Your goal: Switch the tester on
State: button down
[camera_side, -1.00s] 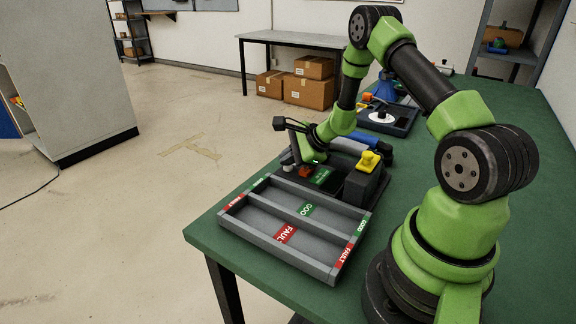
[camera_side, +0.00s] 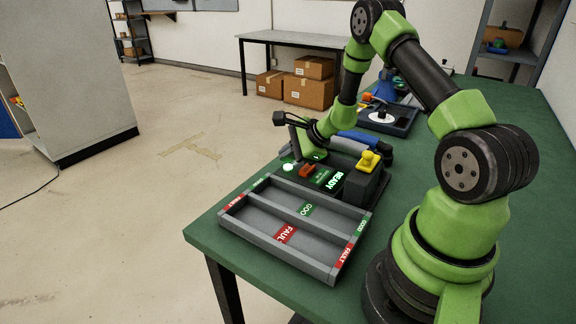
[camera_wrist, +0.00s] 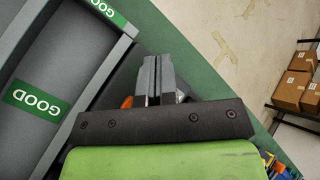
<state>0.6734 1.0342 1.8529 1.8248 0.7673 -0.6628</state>
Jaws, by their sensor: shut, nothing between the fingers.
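The tester (camera_side: 340,163) is a dark unit on the green bench behind the sorting tray. Its screen (camera_side: 326,180) is lit and reads READY in bright letters. A round lamp (camera_side: 288,167) at its left end glows white. An orange-red switch (camera_side: 306,170) sits between lamp and screen; an orange piece also shows left of the fingers in the wrist view (camera_wrist: 127,102). My gripper (camera_wrist: 159,75) is shut and empty, low over the tester's left end close to the switch. I cannot tell whether the fingertips touch it.
A grey tray (camera_side: 226,217) with GOOD and FAULT labels lies in front of the tester. A yellow piece (camera_side: 368,160) sits on a dark block at the tester's right. Blue and grey cylindrical items (camera_side: 362,140) lie behind. A black tray (camera_side: 389,118) stands farther back.

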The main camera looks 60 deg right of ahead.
aim_at(288, 168)
jog(key=shift+r, duration=2.8)
jog(key=shift+a+r, duration=0.1)
jog(key=s+a+r+n+g+y, duration=0.1)
jog(key=s+a+r+n+y, duration=0.15)
jog(key=a+r+n, duration=0.4)
jog(key=s+a+r+n+g+y, duration=0.1)
jog(key=s+a+r+n, duration=0.25)
jog(key=a+r, duration=0.55)
jog(key=s+a+r+n+h, duration=0.1)
jog(key=s+a+r+n, duration=0.1)
jog(key=s+n, duration=0.3)
jog(key=s+a+r+n+h, duration=0.1)
jog(key=s+n, duration=0.4)
jog(key=s, duration=0.5)
jog(key=shift+s+a+r+n+h, duration=0.3)
jog(key=shift+a+r+h, duration=0.1)
jog(key=shift+r+h, duration=0.3)
